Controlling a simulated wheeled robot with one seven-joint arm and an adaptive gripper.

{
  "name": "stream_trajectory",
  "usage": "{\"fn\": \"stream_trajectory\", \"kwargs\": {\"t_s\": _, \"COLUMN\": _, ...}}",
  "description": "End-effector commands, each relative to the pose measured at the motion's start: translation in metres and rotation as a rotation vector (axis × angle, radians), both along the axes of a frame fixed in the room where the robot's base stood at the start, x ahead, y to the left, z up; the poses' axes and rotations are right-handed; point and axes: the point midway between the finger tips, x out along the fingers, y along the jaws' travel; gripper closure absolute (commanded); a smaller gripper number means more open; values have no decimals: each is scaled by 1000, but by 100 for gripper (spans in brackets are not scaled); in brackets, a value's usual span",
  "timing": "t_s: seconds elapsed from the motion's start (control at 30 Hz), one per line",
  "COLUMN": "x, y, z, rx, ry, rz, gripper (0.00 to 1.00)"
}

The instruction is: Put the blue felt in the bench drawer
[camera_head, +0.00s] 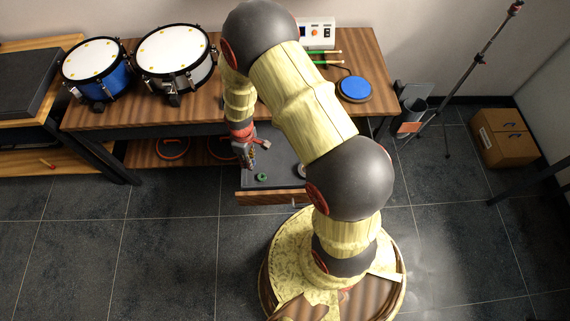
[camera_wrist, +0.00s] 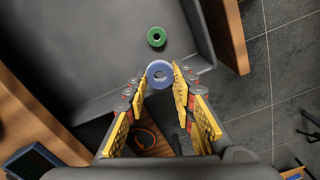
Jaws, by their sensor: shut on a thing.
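The blue felt (camera_wrist: 159,74), a small blue ring, is held between the fingertips of my gripper (camera_wrist: 160,80) in the wrist view. My gripper (camera_head: 251,158) is shut on it, over the left part of the open bench drawer in the head view. I cannot make out the felt there. The bench drawer (camera_head: 270,197) is pulled out, with a wooden front and grey inside. It fills the top of the wrist view (camera_wrist: 95,50). A green felt ring (camera_wrist: 156,37) lies on its floor, also seen in the head view (camera_head: 262,177).
A pale ring (camera_head: 301,170) in the drawer is partly hidden by my arm. The wooden bench (camera_head: 225,110) holds a blue drum (camera_head: 97,72), a grey drum (camera_head: 176,60) and a blue pad (camera_head: 355,88). A stand (camera_head: 480,55) and cardboard box (camera_head: 503,137) are at right. Floor is free at left.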

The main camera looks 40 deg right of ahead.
Motion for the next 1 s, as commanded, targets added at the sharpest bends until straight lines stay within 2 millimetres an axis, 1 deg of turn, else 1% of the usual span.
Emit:
{"fn": "stream_trajectory", "kwargs": {"t_s": 0.03, "x": -7, "y": -11, "z": -8, "rx": 0, "ry": 0, "rz": -8, "gripper": 81}}
{"fn": "stream_trajectory", "kwargs": {"t_s": 0.2, "x": -27, "y": -43, "z": -25, "rx": 0, "ry": 0, "rz": -8, "gripper": 81}}
{"fn": "stream_trajectory", "kwargs": {"t_s": 0.23, "x": -30, "y": -49, "z": -28, "rx": 0, "ry": 0, "rz": -9, "gripper": 81}}
{"fn": "stream_trajectory", "kwargs": {"t_s": 0.3, "x": -36, "y": -57, "z": -42, "rx": 0, "ry": 1, "rz": -8, "gripper": 81}}
{"fn": "stream_trajectory", "kwargs": {"t_s": 0.4, "x": -43, "y": -69, "z": -59, "rx": 0, "ry": 1, "rz": -7, "gripper": 81}}
{"fn": "stream_trajectory", "kwargs": {"t_s": 0.5, "x": -48, "y": -76, "z": -69, "rx": 0, "ry": 0, "rz": -5, "gripper": 81}}
{"fn": "stream_trajectory", "kwargs": {"t_s": 0.77, "x": -53, "y": -86, "z": -81, "rx": 0, "ry": 0, "rz": -4, "gripper": 81}}
{"fn": "stream_trajectory", "kwargs": {"t_s": 0.83, "x": -56, "y": -89, "z": -90, "rx": 0, "ry": 0, "rz": -5, "gripper": 81}}
{"fn": "stream_trajectory", "kwargs": {"t_s": 0.9, "x": -56, "y": -88, "z": -103, "rx": 1, "ry": 1, "rz": -4, "gripper": 81}}
{"fn": "stream_trajectory", "kwargs": {"t_s": 1.0, "x": -55, "y": -88, "z": -115, "rx": 1, "ry": 1, "rz": -3, "gripper": 81}}
